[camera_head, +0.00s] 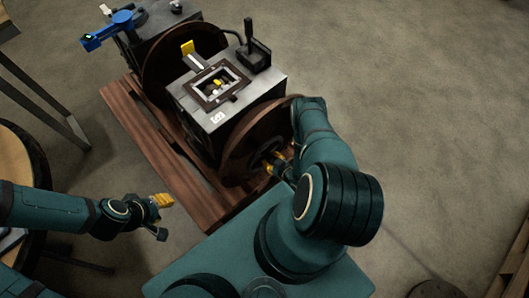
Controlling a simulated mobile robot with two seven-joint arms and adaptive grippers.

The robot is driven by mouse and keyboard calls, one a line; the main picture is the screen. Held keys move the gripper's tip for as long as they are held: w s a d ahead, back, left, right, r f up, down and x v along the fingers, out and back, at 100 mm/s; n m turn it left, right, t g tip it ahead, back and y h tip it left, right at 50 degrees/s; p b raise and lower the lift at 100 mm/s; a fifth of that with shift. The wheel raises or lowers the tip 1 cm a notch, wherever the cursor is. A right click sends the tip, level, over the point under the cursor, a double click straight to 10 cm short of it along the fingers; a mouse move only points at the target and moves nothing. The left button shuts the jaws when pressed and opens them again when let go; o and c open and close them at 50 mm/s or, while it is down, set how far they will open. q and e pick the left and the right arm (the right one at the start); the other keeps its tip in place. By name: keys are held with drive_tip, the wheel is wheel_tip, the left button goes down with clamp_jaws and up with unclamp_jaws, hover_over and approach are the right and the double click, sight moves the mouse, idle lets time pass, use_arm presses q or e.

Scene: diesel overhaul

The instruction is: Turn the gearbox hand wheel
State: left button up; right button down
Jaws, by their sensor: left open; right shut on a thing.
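The gearbox (205,118) is a grey metal block on a reddish-brown wooden base. A large brown hand wheel (238,148) stands upright on its near face, partly hidden behind my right arm. My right gripper (271,163) is at the wheel's right part, near its middle, with yellow fingertips shut on part of the wheel; the exact spot gripped is small and partly hidden. My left gripper (163,200) is open and empty, with yellow fingertips, left of the wheel and apart from it, in front of the wooden base.
The wooden base (190,192) runs under the gearbox. A second brown wheel (160,68) and a blue part (103,34) are at the back left. A black lever (250,38) stands on the gearbox. A round table (22,160) is at the left edge. The floor at right is mostly clear.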

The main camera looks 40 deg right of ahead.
drive_tip(key=shift+w+m+y+b, duration=0.1)
drive_tip(key=shift+m+y+b, duration=0.2)
drive_tip(key=shift+m+y, duration=0.25)
drive_tip(key=shift+r, duration=0.1)
drive_tip(key=c, duration=0.8)
unclamp_jaws()
drive_tip(key=v, duration=1.2)
